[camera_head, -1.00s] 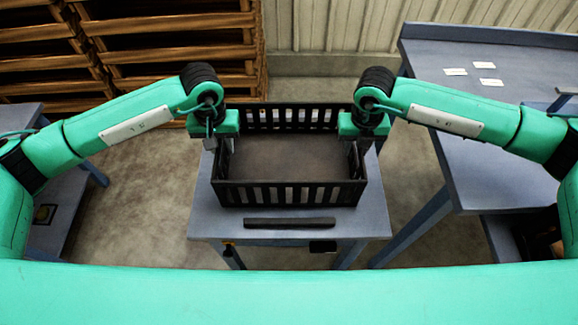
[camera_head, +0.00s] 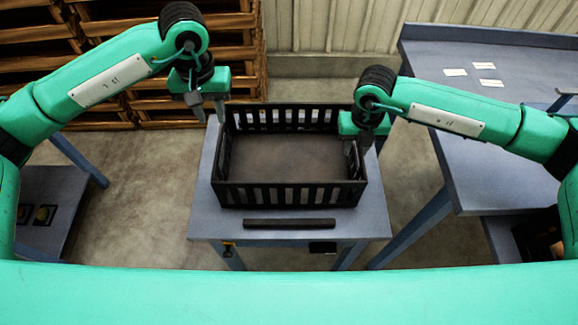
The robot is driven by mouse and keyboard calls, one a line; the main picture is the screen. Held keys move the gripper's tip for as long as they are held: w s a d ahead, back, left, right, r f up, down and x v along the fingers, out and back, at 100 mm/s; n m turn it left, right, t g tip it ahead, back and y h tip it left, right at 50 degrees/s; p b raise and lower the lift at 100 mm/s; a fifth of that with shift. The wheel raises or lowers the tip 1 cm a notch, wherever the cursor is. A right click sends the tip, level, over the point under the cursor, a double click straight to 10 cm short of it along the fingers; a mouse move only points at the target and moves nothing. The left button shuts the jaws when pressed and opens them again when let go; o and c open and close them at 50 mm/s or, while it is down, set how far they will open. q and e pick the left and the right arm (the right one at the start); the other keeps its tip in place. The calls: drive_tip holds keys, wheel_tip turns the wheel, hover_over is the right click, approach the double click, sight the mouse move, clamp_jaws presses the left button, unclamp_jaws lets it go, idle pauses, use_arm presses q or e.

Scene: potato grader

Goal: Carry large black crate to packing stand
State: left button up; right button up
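The large black crate (camera_head: 290,194) is empty and stands upright on a small blue-grey stand (camera_head: 372,218) in the middle of the camera_head view. My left gripper (camera_head: 210,112) is open, raised above and to the left of the crate's far left corner, apart from it and holding nothing. My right gripper (camera_head: 357,148) is at the crate's right side wall, its fingers around or beside the rim. The gap between those fingers is hidden, so I cannot tell whether it grips the wall.
A dark flat bar (camera_head: 289,223) lies on the stand in front of the crate. A larger blue-grey table (camera_head: 500,130) with several white labels stands at the right. Wooden pallets or crates (camera_head: 225,55) are stacked at the back left. Bare floor (camera_head: 140,205) lies left of the stand.

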wheel_tip(320, 180, up, 12)
drive_tip(key=shift+f, duration=0.2)
idle(0.5)
